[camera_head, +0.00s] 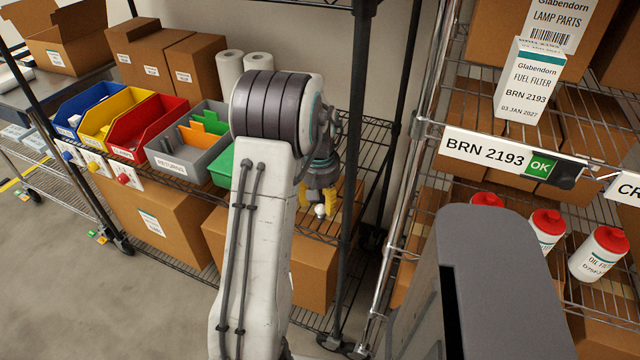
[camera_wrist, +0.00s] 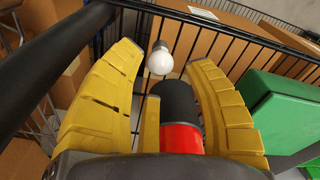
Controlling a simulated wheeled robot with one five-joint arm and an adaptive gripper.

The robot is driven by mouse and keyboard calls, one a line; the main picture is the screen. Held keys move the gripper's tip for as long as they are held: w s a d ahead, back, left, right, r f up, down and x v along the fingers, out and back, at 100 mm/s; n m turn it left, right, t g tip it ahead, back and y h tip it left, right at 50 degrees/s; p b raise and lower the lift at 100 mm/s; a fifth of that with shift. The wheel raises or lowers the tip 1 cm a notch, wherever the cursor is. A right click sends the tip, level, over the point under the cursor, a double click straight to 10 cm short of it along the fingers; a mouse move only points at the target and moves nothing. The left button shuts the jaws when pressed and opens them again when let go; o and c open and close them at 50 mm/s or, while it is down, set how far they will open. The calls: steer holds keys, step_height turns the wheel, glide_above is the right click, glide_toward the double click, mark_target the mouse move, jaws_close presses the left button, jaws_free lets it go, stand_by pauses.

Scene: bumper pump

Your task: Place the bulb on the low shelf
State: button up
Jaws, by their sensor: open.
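The bulb (camera_head: 320,211) is small and white, just below my gripper's fingertips in the head view. In the wrist view the bulb (camera_wrist: 159,61) shows its round white glass and darker base, between and slightly beyond the fingertips. It appears to be at the wire shelf (camera_head: 372,135) of the left rack; I cannot tell exactly how it is supported. My gripper (camera_head: 318,203) is open, its yellow fingers spread on either side of the bulb with gaps. In the wrist view the gripper (camera_wrist: 165,62) has a black, red-banded cylinder between its fingers.
A green bin (camera_wrist: 285,110) is close to the right finger. A dark rack post (camera_head: 352,150) stands just right of my gripper. Blue, yellow, red and grey bins (camera_head: 190,150) line the shelf leftward. The right rack holds red-capped bottles (camera_head: 600,255) and a fuel filter box (camera_head: 528,82).

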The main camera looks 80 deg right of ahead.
mark_target(319, 208)
steer(key=shift+w+a+r+b, duration=0.1)
steer(key=shift+a+r+b, duration=0.1)
steer(key=shift+r, duration=1.3)
steer(key=shift+a+r+b, duration=0.1)
steer(key=shift+r+b, duration=0.05)
steer(key=shift+r, duration=1.35)
steer(key=w+a+r+n+t, duration=0.1)
steer(key=w+a+r+n, duration=0.3)
steer(key=w+a, duration=0.7)
steer(key=w+a+r+n, duration=0.3)
steer(key=w+a, duration=0.6)
steer(key=w, duration=0.3)
steer(key=s+a+n+t, duration=0.1)
steer(key=a+n, duration=0.3)
steer(key=a, duration=0.8)
steer(key=s+a+n+t+y, duration=0.1)
steer(key=a+n, duration=0.3)
steer(key=a, duration=0.8)
steer(key=shift+s+f, duration=0.3)
steer(key=shift+s, duration=0.5)
steer(key=shift+r, duration=0.1)
step_height(319, 208, up, 4)
steer(key=p, duration=0.3)
steer(key=shift+p, duration=0.35)
